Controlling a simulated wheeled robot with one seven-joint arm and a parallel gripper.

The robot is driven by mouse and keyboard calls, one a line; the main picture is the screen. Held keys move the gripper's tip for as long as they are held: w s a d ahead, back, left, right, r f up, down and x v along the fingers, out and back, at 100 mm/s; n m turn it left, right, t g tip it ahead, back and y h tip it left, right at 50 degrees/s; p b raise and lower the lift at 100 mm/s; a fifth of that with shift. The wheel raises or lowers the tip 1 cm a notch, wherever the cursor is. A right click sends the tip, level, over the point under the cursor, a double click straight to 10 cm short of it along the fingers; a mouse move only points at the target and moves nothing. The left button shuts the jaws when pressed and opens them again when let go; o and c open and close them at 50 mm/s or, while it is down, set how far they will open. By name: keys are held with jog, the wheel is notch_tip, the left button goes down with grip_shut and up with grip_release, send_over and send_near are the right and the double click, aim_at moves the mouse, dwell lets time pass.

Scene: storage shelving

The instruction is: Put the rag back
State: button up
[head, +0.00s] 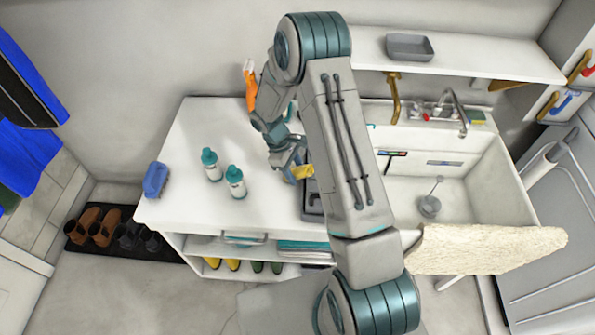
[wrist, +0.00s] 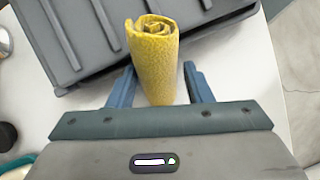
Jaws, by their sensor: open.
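The rag is a rolled yellow cloth (wrist: 155,70). In the wrist view it lies between the two blue fingers of my gripper (wrist: 158,88), with a visible gap on its right side. In the head view the rag (head: 303,171) shows as a small yellow patch at the end of my gripper (head: 296,168), over the white counter (head: 195,125). My gripper is open around the rag. A dark grey ribbed tray (wrist: 110,35) lies just beyond the rag; in the head view my arm hides most of this tray (head: 313,203).
An orange bottle (head: 250,88) is at the back. A sink (head: 460,190) lies right. A shelf (head: 480,58) hangs above.

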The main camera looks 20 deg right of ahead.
jog(key=shift+s+d+f, duration=0.1)
jog(key=shift+f, duration=0.15)
jog(key=shift+f, duration=0.1)
jog(key=c, duration=0.7)
jog(key=shift+r, duration=0.2)
